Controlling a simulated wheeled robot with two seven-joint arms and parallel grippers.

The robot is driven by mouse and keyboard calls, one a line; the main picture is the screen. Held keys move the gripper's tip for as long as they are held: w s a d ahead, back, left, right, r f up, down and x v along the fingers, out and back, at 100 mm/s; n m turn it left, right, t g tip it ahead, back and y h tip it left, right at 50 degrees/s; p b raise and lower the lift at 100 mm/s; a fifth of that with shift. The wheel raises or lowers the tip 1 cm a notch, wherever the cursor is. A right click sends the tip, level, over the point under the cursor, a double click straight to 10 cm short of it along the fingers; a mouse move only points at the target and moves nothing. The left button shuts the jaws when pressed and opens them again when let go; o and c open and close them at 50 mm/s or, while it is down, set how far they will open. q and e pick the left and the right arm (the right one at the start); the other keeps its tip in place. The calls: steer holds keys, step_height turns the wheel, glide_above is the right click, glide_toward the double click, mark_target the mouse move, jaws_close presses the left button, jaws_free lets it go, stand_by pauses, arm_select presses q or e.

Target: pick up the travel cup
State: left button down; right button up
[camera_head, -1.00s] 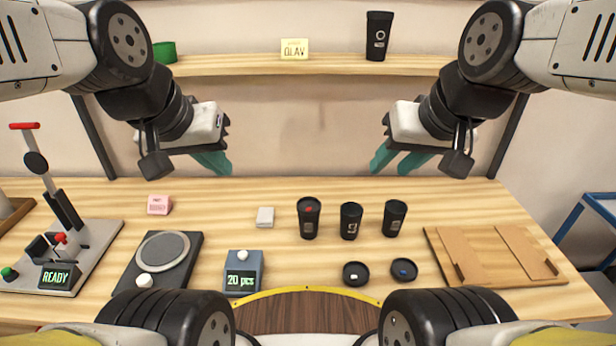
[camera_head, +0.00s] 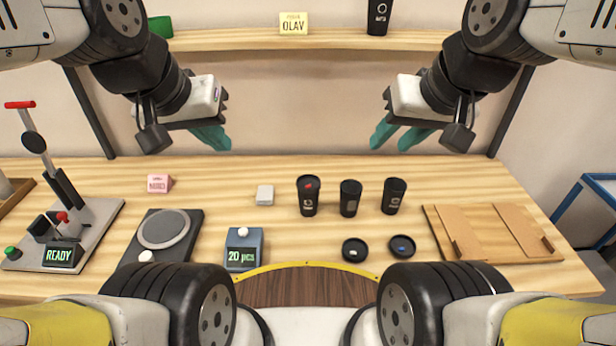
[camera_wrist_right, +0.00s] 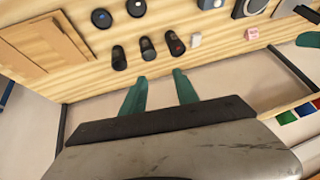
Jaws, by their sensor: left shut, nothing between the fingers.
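Three black travel cups stand upright in a row on the table: a left one with a red mark at its top (camera_head: 308,197), a middle one (camera_head: 350,199) and a right one (camera_head: 394,197). They also show in the right wrist view, the red-marked one (camera_wrist_right: 174,44) on the right. A fourth black cup (camera_head: 379,14) stands on the shelf, cut off by the top edge. My left gripper (camera_head: 213,138) is shut and empty, above the table's back edge. My right gripper (camera_head: 397,138) is open and empty, its teal fingers apart, behind and above the cups.
Two round black lids (camera_head: 355,250) (camera_head: 402,246) lie before the cups. A wooden board (camera_head: 490,233) lies right, a blue counter reading "20 pcs" (camera_head: 243,249) and a scale (camera_head: 164,230) left. A press reading "READY" (camera_head: 60,256) stands far left. The shelf (camera_head: 300,40) spans the back.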

mark_target(308, 185)
stand_by(0.4)
